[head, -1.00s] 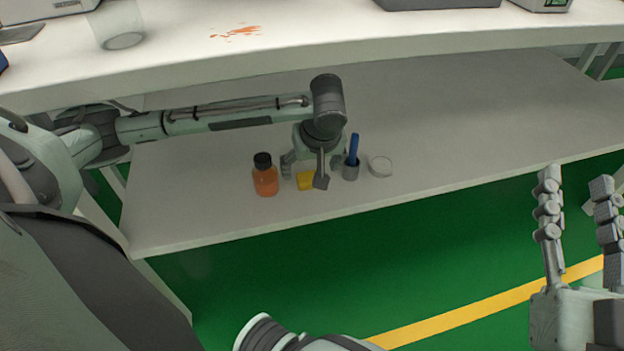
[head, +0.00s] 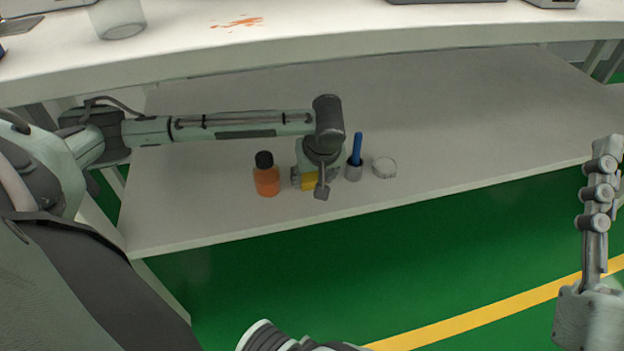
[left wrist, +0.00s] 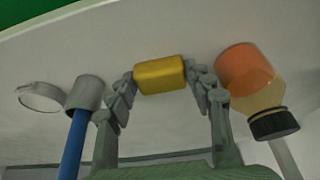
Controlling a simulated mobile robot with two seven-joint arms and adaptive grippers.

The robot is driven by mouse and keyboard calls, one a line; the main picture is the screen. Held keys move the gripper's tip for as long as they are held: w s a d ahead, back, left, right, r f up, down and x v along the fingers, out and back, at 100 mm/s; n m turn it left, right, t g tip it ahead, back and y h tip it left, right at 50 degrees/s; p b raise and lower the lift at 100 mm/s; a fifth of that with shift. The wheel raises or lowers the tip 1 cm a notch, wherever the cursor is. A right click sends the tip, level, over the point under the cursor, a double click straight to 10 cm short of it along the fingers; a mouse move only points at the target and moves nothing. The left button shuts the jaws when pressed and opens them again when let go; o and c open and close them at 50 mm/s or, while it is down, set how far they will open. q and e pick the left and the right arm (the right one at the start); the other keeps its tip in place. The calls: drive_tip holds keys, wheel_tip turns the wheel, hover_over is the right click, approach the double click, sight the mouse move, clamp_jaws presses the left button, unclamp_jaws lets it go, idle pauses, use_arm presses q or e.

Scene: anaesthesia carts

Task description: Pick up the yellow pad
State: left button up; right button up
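The yellow pad (head: 308,182) is a small block at the lower shelf, partly hidden behind my left gripper (head: 312,178) in the head view. In the left wrist view the pad (left wrist: 160,76) sits between my two left fingertips, one against each end. The left gripper is shut on it, and the pad still appears to be at the shelf surface. My right gripper (head: 603,190) is at the right edge of the head view, away from the shelf, with its finger stretched out straight; it is partly cut off and holds nothing visible.
An orange bottle (head: 266,178) with a black cap stands just left of the pad. A grey cup (head: 353,171) with a blue stick (head: 357,148) and a round white dish (head: 384,167) are to the right. The tabletop (head: 330,50) overhangs the shelf (head: 450,120).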

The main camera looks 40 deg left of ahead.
sight(312, 174)
use_arm(q)
drive_tip(key=c, duration=0.3)
drive_tip(key=shift+r, duration=0.1)
drive_tip(key=shift+r, duration=0.25)
drive_tip(key=shift+r+p, duration=0.3)
drive_tip(key=shift+r, duration=0.05)
wheel_tip(312, 174, up, 2)
drive_tip(key=shift+r+p, duration=0.2)
drive_tip(key=shift+p, duration=0.3)
drive_tip(key=shift+s+d+f+p, duration=0.1)
drive_tip(key=shift+s+d+p, duration=0.35)
drive_tip(key=shift+s+d, duration=1.7)
drive_tip(key=shift+s+d+p, duration=0.5)
drive_tip(key=shift+s+d, duration=1.25)
drive_tip(key=shift+d, duration=0.7)
drive_tip(key=shift+s+d+f+p, duration=0.1)
drive_tip(key=shift+s+d+p, duration=0.35)
drive_tip(key=shift+s+d, duration=1.7)
use_arm(e)
drive_tip(key=w+d+f+g+h, duration=0.1)
drive_tip(key=f+g+h, duration=0.1)
drive_tip(key=f+g, duration=0.2)
drive_tip(key=w+d+f+g+h, duration=0.2)
drive_tip(key=f+g, duration=0.3)
drive_tip(key=f, duration=0.6)
drive_tip(key=shift+d+f+h, duration=0.3)
use_arm(q)
drive_tip(key=shift+w+d, duration=0.15)
drive_tip(key=shift+w, duration=0.05)
